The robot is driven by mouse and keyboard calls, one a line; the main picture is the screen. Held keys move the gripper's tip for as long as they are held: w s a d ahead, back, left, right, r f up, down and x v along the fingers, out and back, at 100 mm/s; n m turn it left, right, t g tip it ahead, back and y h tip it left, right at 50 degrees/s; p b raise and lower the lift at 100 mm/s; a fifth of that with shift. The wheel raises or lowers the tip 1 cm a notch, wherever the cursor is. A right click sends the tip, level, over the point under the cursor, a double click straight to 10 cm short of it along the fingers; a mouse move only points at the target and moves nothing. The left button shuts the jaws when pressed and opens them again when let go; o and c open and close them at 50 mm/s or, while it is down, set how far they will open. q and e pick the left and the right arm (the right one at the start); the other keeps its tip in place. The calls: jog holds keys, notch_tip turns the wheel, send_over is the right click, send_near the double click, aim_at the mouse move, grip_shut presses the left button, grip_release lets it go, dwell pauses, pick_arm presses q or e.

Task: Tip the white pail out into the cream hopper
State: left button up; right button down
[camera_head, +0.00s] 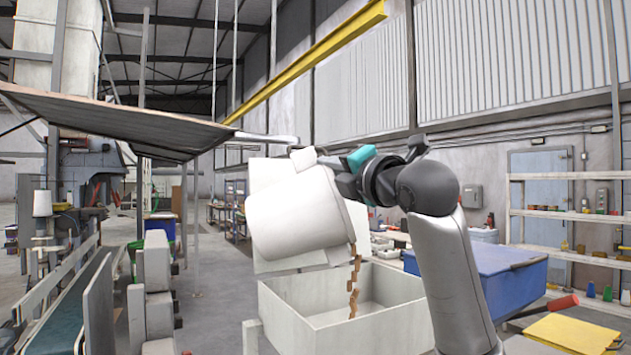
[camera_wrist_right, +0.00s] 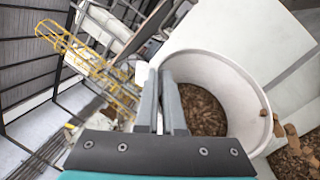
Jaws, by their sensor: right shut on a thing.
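The white pail (camera_head: 290,215) is held tilted above the cream hopper (camera_head: 375,320) in the head view, its mouth toward the lower right. Brown pellets (camera_head: 354,280) fall in a thin stream from its lip into the hopper. My right gripper (camera_head: 310,160) is shut on the pail's wall at the rim. In the right wrist view the gripper's fingers (camera_wrist_right: 162,85) pinch the rim of the pail (camera_wrist_right: 235,75); many pellets (camera_wrist_right: 203,112) lie inside, and others (camera_wrist_right: 295,150) show beyond its lip. My left gripper is out of view.
A blue bin (camera_head: 490,275) stands right of the hopper, behind my right arm. A yellow item (camera_head: 570,335) lies at the lower right. A conveyor (camera_head: 65,310) and grey machine parts stand at the left. Shelves (camera_head: 570,225) line the right wall.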

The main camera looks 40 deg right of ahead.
jog(key=s+d+f+m+t+h+b, duration=0.2)
jog(key=s+d+f+m+h+b, duration=0.1)
jog(key=d+m+b, duration=0.3)
jog(key=shift+s+f+m+h+b, duration=0.4)
jog(key=shift+s+f+m+b, duration=0.15)
jog(key=shift+m+b, duration=0.45)
jog(key=shift+a+r, duration=0.1)
